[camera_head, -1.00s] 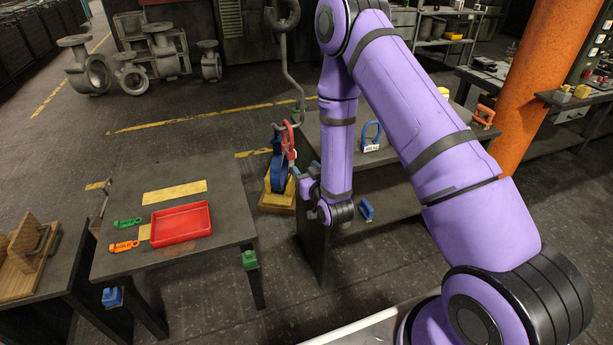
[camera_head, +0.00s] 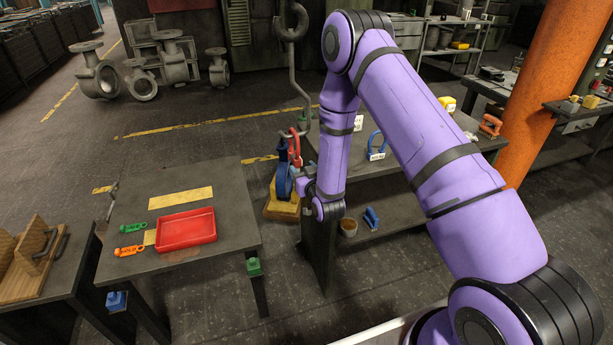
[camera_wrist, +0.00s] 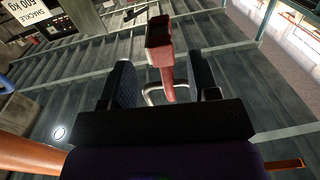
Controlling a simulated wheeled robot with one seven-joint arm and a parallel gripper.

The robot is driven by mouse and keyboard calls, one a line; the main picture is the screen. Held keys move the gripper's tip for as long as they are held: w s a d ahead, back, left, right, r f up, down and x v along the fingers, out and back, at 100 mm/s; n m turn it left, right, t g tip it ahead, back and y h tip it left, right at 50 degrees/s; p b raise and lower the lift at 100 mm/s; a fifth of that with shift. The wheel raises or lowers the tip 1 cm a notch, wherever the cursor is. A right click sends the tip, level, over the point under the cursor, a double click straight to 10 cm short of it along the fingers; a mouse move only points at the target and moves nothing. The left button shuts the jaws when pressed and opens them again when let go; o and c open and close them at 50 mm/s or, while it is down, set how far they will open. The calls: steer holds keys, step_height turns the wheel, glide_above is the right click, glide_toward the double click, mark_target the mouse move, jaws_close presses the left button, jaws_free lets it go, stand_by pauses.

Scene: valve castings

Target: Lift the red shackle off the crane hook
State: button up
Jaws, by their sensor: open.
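The red shackle (camera_head: 295,143) hangs at the lower end of the grey crane hook (camera_head: 307,100) in the head view. In the wrist view a red part of the shackle (camera_wrist: 167,72) stands between my two dark fingers, with a gap on each side. A curved grey metal piece, apparently the hook (camera_wrist: 153,94), shows behind it. My gripper (camera_wrist: 165,85) is open around the red part. In the head view my gripper (camera_head: 299,176) is just below the shackle, and its fingers are hard to make out there.
A blue object (camera_head: 284,182) on a yellow wooden base (camera_head: 282,210) stands close beside my gripper. A table with a red tray (camera_head: 187,242) is at left. Grey valve castings (camera_head: 100,78) lie at the back.

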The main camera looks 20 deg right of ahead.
mark_target(299, 164)
steer(key=shift+w+a, duration=0.15)
steer(key=shift+w, duration=2.2)
steer(key=c, duration=1)
